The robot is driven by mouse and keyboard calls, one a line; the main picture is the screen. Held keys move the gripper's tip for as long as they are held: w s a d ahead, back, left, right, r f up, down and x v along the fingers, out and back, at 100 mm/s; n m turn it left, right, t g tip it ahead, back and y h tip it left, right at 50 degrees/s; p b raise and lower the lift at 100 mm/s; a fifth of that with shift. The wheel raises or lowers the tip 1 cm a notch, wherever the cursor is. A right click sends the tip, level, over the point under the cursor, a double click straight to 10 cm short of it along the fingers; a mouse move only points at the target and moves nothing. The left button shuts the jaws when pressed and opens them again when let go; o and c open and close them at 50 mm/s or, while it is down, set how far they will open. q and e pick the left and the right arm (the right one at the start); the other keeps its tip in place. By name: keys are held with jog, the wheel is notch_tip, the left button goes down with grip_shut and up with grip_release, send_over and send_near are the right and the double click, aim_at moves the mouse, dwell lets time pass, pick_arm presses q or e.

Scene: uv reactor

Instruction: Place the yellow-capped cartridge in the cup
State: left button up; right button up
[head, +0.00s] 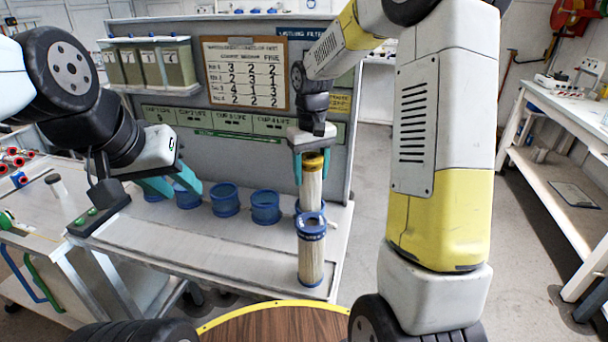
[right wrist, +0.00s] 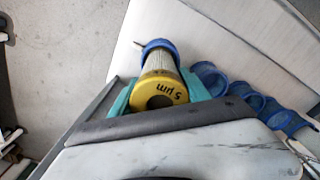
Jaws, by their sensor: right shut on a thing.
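The yellow-capped cartridge (head: 312,182) is upright in the head view, with a pale pleated body. My right gripper (head: 311,168) is shut on it near its yellow cap; the cap shows "5 µm" in the right wrist view (right wrist: 160,92). Blue cups (head: 265,207) stand in a row on the bench, also in the right wrist view (right wrist: 209,78). The rightmost cup (head: 298,207) is mostly hidden behind cartridges. A blue ring surrounds the held cartridge's far end in the right wrist view; I cannot tell how deep it sits. My left gripper (head: 170,183) is open and empty by the left cups.
A blue-capped cartridge (head: 311,255) stands upright at the bench's front right, in front of the held one. A panel with a chart (head: 246,73) rises behind the cups. Cloudy containers (head: 150,65) sit on a shelf at upper left.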

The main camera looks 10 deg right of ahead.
jog(key=shift+f, duration=1.5)
jog(key=o, duration=1.5)
